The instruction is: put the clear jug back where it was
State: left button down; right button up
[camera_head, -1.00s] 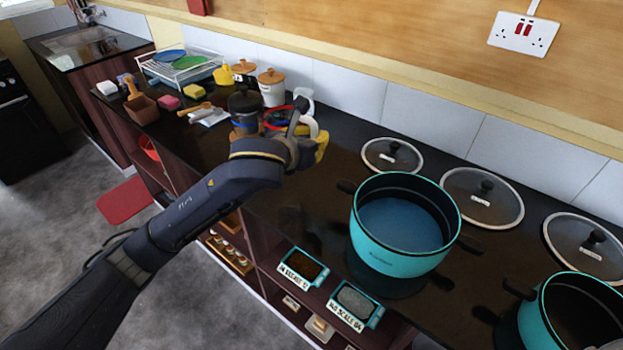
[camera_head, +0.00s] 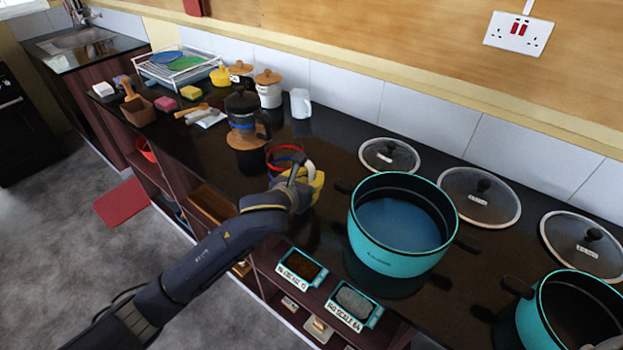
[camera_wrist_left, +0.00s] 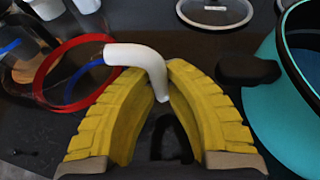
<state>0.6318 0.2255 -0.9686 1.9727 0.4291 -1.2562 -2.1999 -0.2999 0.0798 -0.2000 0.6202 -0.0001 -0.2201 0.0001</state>
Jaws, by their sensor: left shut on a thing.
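The clear jug (camera_head: 283,160) has a red rim, a blue band and a white handle. My left gripper (camera_head: 311,180), with yellow fingers, is shut on its white handle, at the jug's right side in the head view. In the left wrist view the jug (camera_wrist_left: 42,78) is at the left, and the handle curves down between the fingers of my left gripper (camera_wrist_left: 165,90). The jug is over the dark counter, in front and to the right of the coffee press (camera_head: 242,108). I cannot tell whether its base touches the counter. My right gripper is out of view.
A teal pot (camera_head: 392,258) of blue liquid stands close right of the gripper, its dark side handle pointing toward it. A glass lid (camera_head: 389,156) lies behind. A white mug (camera_head: 300,103) and a white canister (camera_head: 269,92) stand by the wall. Counter between mug and jug is clear.

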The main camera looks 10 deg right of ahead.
pick_arm(q)
jog(key=shift+f, duration=0.35)
jog(key=c, duration=1.5)
grip_release()
jog(key=shift+o, duration=0.2)
jog(key=shift+r, duration=0.2)
jog(key=v, duration=1.2)
